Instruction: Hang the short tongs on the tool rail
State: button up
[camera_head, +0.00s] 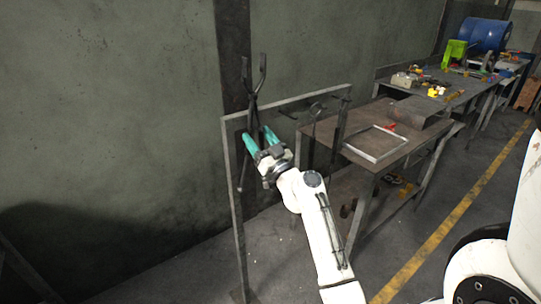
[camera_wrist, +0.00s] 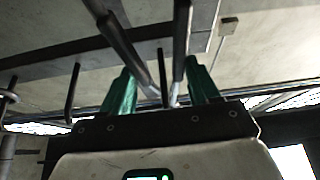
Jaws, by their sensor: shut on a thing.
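The short tongs (camera_head: 253,104) are dark metal and stand roughly upright in the head view, one end spread open at the top and thin legs reaching down. My gripper (camera_head: 257,136), with teal fingers, is shut on them around their middle. In the wrist view, the tongs' bars (camera_wrist: 181,45) run between the teal fingers of my gripper (camera_wrist: 160,75). The tool rail (camera_head: 290,101) is a grey metal frame with a top bar. The tongs are at its left part, overlapping the bar in the picture; I cannot tell whether they touch it. A rail peg (camera_wrist: 72,93) shows in the wrist view.
A dark tool with a ring end (camera_head: 315,110) is at the rail's right part. A brown metal table (camera_head: 400,145) with a square frame (camera_head: 376,157) stands to the right. A longer bench (camera_head: 470,88) with clutter lies behind. The floor beside the yellow line (camera_head: 420,258) is clear.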

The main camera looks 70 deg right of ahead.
jog(key=shift+f+b, duration=2.2)
jog(key=shift+b, duration=0.35)
jog(key=o, duration=1)
jog(key=shift+c, duration=0.2)
jog(key=shift+f, duration=0.2)
jog(key=shift+s, duration=0.15)
jog(key=b+v, duration=0.4)
jog(key=v, duration=0.6)
jog(key=shift+s, duration=0.2)
jog(key=shift+a+f, duration=0.1)
jog(key=shift+a, duration=0.05)
